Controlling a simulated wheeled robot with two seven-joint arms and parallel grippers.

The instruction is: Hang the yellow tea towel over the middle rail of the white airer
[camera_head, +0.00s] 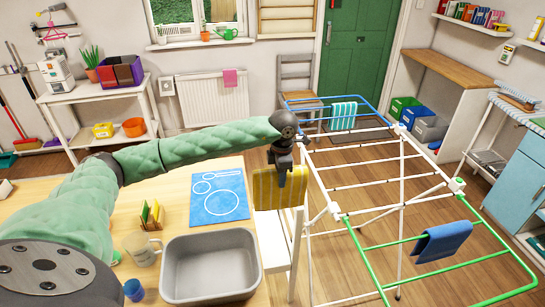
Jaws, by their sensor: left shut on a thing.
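The yellow striped tea towel (268,191) hangs from my left gripper (285,178), which is shut on its upper part. The gripper reaches in from the left and points down, with the towel beside the table's right edge and left of the white airer's rails. The white airer (402,165) stands open on the floor at the right, with several thin rails across its white middle section. A middle rail (365,185) there looks bare. The towel appears apart from the rails, though its exact depth is hard to judge. My right gripper is not in view.
A teal striped cloth (343,115) hangs on the airer's blue far wing, and a blue cloth (443,241) on its green near wing. The wooden table (125,205) holds a grey basin (210,265), a blue mat (220,197) and a mug (142,249).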

